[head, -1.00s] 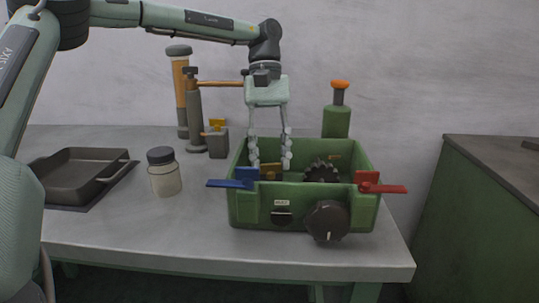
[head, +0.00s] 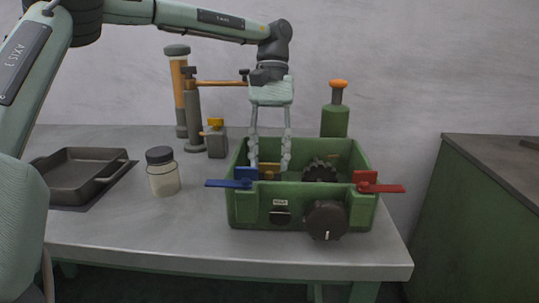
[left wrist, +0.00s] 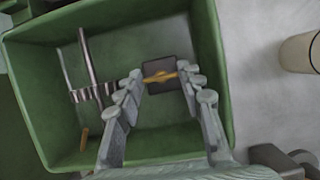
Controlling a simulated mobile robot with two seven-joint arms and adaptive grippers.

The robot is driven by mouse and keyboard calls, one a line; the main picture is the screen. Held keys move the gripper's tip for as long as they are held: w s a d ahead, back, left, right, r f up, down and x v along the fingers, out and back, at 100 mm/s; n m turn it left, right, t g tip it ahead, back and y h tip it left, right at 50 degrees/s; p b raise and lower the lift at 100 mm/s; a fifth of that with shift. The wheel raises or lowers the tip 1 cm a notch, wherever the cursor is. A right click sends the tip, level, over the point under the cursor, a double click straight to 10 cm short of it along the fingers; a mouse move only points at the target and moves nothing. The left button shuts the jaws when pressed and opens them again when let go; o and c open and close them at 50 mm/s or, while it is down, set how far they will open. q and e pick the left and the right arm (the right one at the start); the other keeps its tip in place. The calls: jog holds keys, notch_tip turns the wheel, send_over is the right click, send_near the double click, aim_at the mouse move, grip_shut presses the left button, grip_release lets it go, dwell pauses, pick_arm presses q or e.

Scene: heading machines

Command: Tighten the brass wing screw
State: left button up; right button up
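The brass wing screw (left wrist: 160,76) sits on a dark square block (left wrist: 157,64) inside the green box. In the head view, a small brass part (head: 269,172) shows low between my left fingertips, partly hidden by the box wall. My left gripper (left wrist: 160,82) is open, with its fingers pointing down into the box. In the wrist view its fingertips lie on either side of the wing screw, with gaps visible. In the head view the left gripper (head: 269,164) hangs over the box's left half. My right gripper is not in view.
The green box (head: 253,210) has a blue lever (head: 230,183), a red lever (head: 380,188) and a dark knob (head: 326,220). A dark gear (head: 320,171) is inside on the right. A jar (head: 162,172) and tray (head: 80,175) stand left.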

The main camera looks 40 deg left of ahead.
pick_arm(q)
jog(key=o, duration=0.5)
jog(key=shift+c, duration=0.2)
jog(key=v, duration=1.2)
